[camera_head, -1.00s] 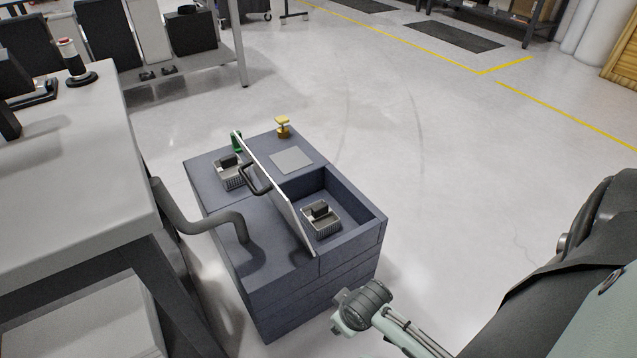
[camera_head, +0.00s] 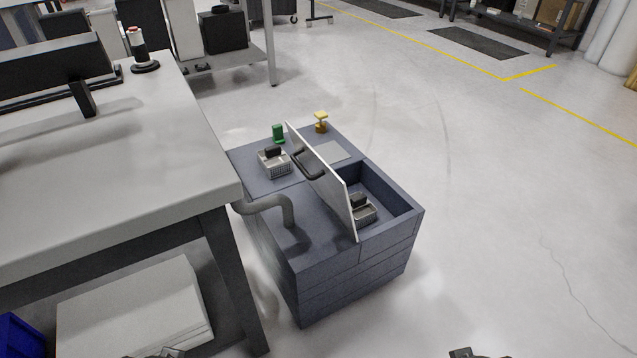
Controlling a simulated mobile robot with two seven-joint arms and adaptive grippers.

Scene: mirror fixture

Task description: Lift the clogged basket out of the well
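A grey basket (camera_head: 364,214) with a dark block-like handle sits inside the open well (camera_head: 390,197) of a blue-grey cabinet. A tilted white panel (camera_head: 335,196) with a black handle stands beside the well and hides part of this basket. A second similar basket (camera_head: 274,168) stands on the cabinet top, left of the panel. Only small dark tips of what look like my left gripper (camera_head: 165,353) and my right gripper (camera_head: 464,353) show at the bottom edge, well apart from both baskets. Their fingers are cut off, so their opening does not show.
A green item (camera_head: 278,134) and a yellow knob on a stem (camera_head: 320,121) stand at the cabinet's back. A large table (camera_head: 150,185) stands close on the left. The floor right of the cabinet is clear.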

